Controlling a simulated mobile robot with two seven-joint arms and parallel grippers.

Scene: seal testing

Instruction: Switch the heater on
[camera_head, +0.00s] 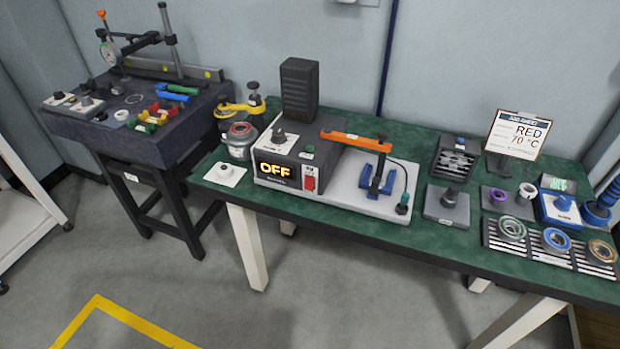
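The heater (305,160) is a grey box on a pale base plate, standing on the green-topped bench. Its front display (276,171) reads OFF in yellow letters. A red switch (310,183) sits on the front face, right of the display; its exact position is too small to tell. An orange bar (356,140) lies level above the base plate, beside a blue fixture (376,175). Neither of my grippers shows in this view.
A dark table (160,150) with tools stands at left. The floor in front is clear.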

